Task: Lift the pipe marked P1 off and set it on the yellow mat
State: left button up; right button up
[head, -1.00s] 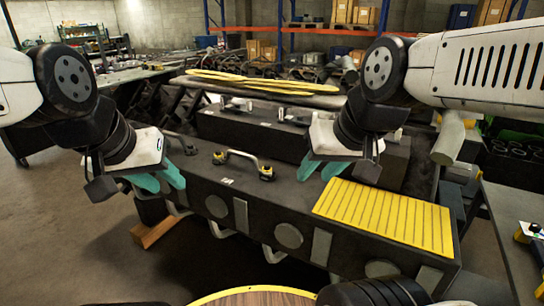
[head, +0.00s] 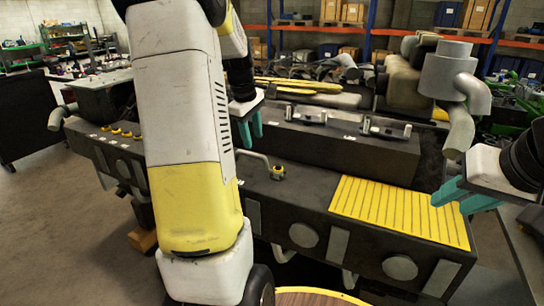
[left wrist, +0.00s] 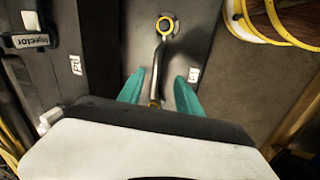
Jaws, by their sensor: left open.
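A bent grey pipe (head: 254,158) with a yellow-ringed end sits on the dark front block, its left part hidden by my left arm in the head view. In the left wrist view the pipe (left wrist: 157,66) runs between the teal fingers of my left gripper (left wrist: 158,92), which is open around or above it; contact cannot be told. In the head view the left gripper (head: 250,133) shows partly behind my arm. The ribbed yellow mat (head: 400,212) lies bare on the block's right end. My right gripper (head: 464,197) is open and empty at its right edge.
A second dark block (head: 340,150) with handled parts stands behind. Several yellow-ringed ends (head: 126,133) line the front block's left part. A grey cylinder with elbow pipes (head: 449,72) stands at back right. A round wooden top (head: 312,297) is at the near edge.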

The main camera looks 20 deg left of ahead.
aim_at(251, 153)
pick_arm(q)
jog(key=shift+n, duration=0.5)
jog(key=w+f, duration=0.1)
jog(key=f, duration=0.1)
jog(key=a+f, duration=0.1)
jog(key=f, duration=0.2)
jog(key=w+a+f, duration=0.1)
jog(key=f, duration=0.2)
jog(key=shift+w+a+f, duration=0.1)
jog(key=shift+w, duration=0.2)
jog(key=shift+w+f, duration=0.15)
jog(key=shift+f, duration=0.35)
grip_shut()
jog(key=shift+r, duration=0.1)
